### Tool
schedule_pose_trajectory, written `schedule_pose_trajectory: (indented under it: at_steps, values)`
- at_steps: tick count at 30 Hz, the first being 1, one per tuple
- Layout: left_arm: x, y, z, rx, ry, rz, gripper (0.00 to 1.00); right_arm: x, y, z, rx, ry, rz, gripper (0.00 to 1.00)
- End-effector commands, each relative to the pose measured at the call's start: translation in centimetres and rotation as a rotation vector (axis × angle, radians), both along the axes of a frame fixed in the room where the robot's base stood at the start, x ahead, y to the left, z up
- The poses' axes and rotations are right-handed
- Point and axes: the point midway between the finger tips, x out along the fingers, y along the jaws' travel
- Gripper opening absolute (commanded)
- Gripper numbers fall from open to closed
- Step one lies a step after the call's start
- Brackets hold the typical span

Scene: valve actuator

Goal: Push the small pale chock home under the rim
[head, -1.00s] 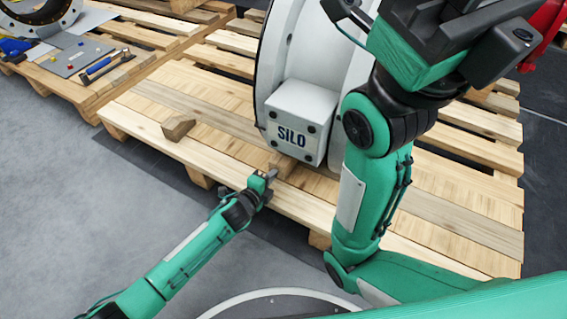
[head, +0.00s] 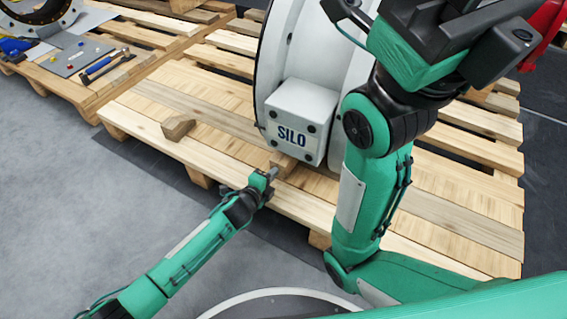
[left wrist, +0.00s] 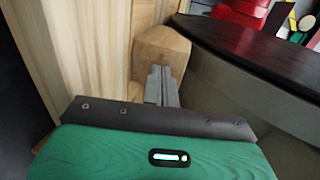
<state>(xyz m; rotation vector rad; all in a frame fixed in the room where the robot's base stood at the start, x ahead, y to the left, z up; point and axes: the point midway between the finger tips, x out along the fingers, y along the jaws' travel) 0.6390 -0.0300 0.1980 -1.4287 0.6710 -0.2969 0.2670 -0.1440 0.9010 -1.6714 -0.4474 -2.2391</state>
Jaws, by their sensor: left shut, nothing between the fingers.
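The small pale wooden chock (head: 284,161) sits on the pallet planks, at the lower edge of the white SILO box (head: 300,118). It also shows in the left wrist view (left wrist: 160,46), beside the curved dark rim (left wrist: 245,52). My left gripper (head: 272,173) is shut and empty. Its fingertips point at the chock's near face; in the left wrist view the shut fingers (left wrist: 160,82) overlap its lower part, and I cannot tell whether they touch. The chock's far end is hidden. My right arm stands at the right; its fingers are not visible.
A second, browner wooden block (head: 178,127) lies on the pallet (head: 140,106) to the left. Another pallet (head: 90,88) at the upper left holds a hammer (head: 100,66) and a grey sheet (head: 75,58). Grey floor lies open in front.

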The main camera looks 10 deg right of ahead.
Motion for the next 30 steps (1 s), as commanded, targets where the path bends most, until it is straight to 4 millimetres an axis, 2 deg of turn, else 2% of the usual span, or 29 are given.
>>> schedule_pose_trajectory:
  at_steps: [23, 30]
  values:
    - [1.9, -1.4, 0.0, -0.001, 0.001, 0.0, 0.0, 0.0, 0.0, -0.5, 0.0, -0.001, 0.0, 0.36]
    - [1.8, -1.4, 0.0, -0.001, 0.001, 0.0, 0.0, 0.0, 0.0, -0.5, 0.0, -0.001, 0.0, 0.36]
